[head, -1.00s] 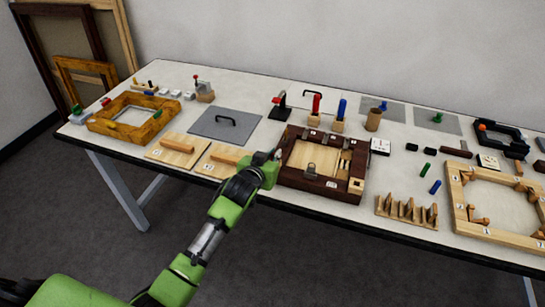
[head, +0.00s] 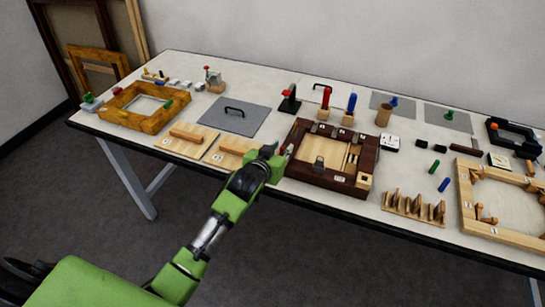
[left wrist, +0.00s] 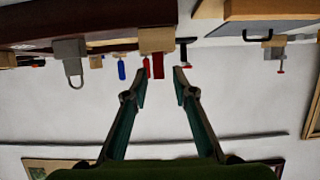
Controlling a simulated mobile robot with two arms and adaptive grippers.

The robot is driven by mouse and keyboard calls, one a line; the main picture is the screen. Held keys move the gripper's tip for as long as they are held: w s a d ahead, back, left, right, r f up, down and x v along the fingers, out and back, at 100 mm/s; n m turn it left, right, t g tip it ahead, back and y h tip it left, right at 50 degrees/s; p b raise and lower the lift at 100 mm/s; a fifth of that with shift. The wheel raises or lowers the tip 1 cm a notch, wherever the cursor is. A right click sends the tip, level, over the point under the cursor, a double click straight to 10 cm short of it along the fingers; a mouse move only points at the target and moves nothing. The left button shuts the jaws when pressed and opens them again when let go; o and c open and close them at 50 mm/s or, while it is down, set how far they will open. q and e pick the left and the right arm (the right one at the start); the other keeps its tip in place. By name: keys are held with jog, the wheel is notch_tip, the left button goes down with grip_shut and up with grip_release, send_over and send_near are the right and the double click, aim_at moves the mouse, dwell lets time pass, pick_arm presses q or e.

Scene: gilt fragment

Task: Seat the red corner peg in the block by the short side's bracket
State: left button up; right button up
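A small red peg (head: 289,149) stands at the left edge of the dark wooden frame (head: 350,187). In the left wrist view, which looks upside down, the red peg (left wrist: 158,66) sits against a pale wooden block (left wrist: 156,40) by the frame's edge. My left gripper (head: 277,155) is just left of the frame. In the wrist view its two fingers (left wrist: 160,82) are apart, with the peg showing beyond the gap between them and nothing held. A grey metal bracket (left wrist: 73,60) is on the frame's edge. How deep the peg sits is hidden. My right gripper is not in view.
Red-handled (head: 326,98) and blue-handled (head: 351,103) tools stand in wooden blocks behind the frame. A notched wooden rack (head: 414,208) and a pale frame (head: 466,195) are right.

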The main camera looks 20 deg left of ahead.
pick_arm(q)
jog(key=b+v, duration=0.1)
jog(key=v, duration=0.9)
jog(key=shift+s, duration=0.2)
jog(key=s+f+m+g, duration=0.15)
jog(key=s+f, duration=0.35)
jog(key=f, duration=0.7)
jog(key=s+d+f+g, duration=0.15)
jog(key=s+f, duration=0.35)
jog(key=f, duration=0.8)
jog(key=s+f+g, duration=0.2)
jog(key=s+f, duration=0.2)
jog(key=f, duration=0.8)
jog(key=s+a+f+g, duration=0.1)
jog(key=s+f+g, duration=0.1)
jog(key=s+f, duration=0.4)
jog(key=s+a+f+g, duration=0.2)
jog(key=s+f, duration=0.5)
jog(key=s, duration=1)
jog(key=s+a+f+g, duration=0.1)
jog(key=s+f+g, duration=0.2)
jog(key=s, duration=0.9)
notch_tip(320, 180, down, 4)
jog(key=shift+a+r, duration=0.25)
jog(key=shift+a, duration=0.15)
jog(key=shift+s+f+m, duration=0.1)
jog(key=shift+f+m, duration=0.05)
jog(key=shift+m, duration=0.1)
